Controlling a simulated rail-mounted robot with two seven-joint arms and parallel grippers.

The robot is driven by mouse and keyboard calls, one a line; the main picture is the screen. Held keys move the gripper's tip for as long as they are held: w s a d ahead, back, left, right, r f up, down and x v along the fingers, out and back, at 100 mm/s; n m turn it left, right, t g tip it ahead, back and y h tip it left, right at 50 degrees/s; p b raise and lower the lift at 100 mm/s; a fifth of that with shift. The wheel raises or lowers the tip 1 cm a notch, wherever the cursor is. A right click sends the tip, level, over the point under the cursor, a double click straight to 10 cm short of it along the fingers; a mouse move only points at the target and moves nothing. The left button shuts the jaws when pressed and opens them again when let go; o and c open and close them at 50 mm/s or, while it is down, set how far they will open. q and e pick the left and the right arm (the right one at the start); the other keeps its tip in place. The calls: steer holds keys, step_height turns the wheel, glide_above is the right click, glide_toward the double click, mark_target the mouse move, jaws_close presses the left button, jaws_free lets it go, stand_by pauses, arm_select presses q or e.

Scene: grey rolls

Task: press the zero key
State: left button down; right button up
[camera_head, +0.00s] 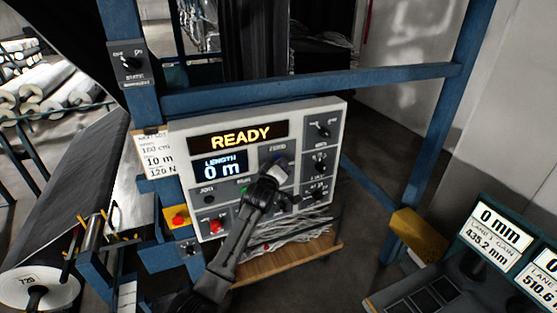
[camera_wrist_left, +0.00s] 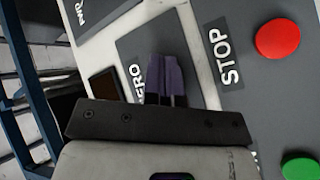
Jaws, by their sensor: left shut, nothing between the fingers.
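The white control panel (camera_head: 326,114) faces me in the head view, with a READY display (camera_head: 240,136) and a LENGTH display (camera_head: 221,168) that reads 0 m. My left gripper (camera_head: 279,167) is in front of the panel's middle. In the wrist view the purple-grey fingers of my left gripper (camera_wrist_left: 166,77) are shut, with nothing between them. My right gripper is not in view.
In the wrist view, a red button (camera_wrist_left: 278,40) beside a STOP label and a green button (camera_wrist_left: 301,168) are near the fingers. A blue frame (camera_head: 310,79) surrounds the panel. A red emergency knob (camera_head: 179,220) is on its left. Another console (camera_head: 480,260) stands at right.

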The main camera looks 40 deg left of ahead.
arm_select(q)
steer(key=shift+a, duration=0.15)
stand_by(0.5)
steer(key=shift+s+d+p, duration=0.35)
steer(key=shift+d+p, duration=0.25)
steer(key=shift+d, duration=0.1)
steer(key=shift+d, duration=0.1)
steer(key=shift+s+d+p, duration=0.4)
steer(key=shift+d+p, duration=0.05)
steer(key=shift+d, duration=0.25)
steer(key=shift+s+d+p, duration=0.35)
steer(key=shift+d+p, duration=0.15)
steer(key=shift+d, duration=0.25)
steer(key=shift+s+d+p, duration=0.4)
steer(key=shift+d+p, duration=0.05)
steer(key=shift+d, duration=0.25)
